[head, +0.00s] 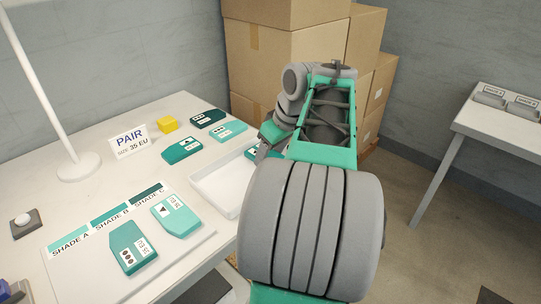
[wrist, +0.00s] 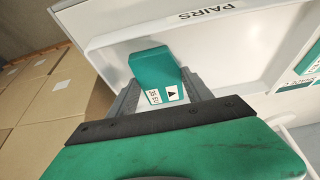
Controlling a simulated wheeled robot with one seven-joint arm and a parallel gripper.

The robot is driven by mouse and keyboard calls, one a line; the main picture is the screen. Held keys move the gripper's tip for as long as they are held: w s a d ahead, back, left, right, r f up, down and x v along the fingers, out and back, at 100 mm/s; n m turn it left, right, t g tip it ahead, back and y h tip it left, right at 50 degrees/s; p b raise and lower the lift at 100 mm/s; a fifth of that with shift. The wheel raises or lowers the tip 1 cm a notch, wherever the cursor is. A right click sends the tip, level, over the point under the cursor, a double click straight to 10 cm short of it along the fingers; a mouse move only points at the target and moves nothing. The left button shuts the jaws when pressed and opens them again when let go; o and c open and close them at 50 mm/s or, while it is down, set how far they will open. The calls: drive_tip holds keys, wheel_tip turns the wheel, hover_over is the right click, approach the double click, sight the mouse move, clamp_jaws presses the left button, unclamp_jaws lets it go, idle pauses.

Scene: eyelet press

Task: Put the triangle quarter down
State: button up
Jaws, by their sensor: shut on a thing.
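A teal triangle quarter (wrist: 152,70) with a white label bearing a black triangle and "35 EU" is between my fingers in the wrist view. My gripper (wrist: 163,92) is shut on it. It is over or in the white tray marked PAIRS (wrist: 240,50); I cannot tell whether it touches the tray floor. In the head view, the white tray (head: 212,190) stands at the table's right edge, and my gripper (head: 262,150) is at its far right end, partly hidden by my arm. Another triangle-marked quarter (head: 176,215) lies on the shade mat.
The shade mat (head: 85,270) also holds a three-dot quarter (head: 133,249). A lamp (head: 78,166) stands left. Cardboard boxes (head: 285,60) stack behind my arm; a second table (head: 500,122) is right.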

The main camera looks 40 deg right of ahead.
drive_tip(key=shift+f, duration=0.15)
drive_tip(key=o, duration=1.5)
drive_tip(key=shift+r, duration=0.3)
drive_tip(key=p+v, duration=0.6)
drive_tip(key=v, duration=0.6)
drive_tip(key=shift+s+f, duration=0.1)
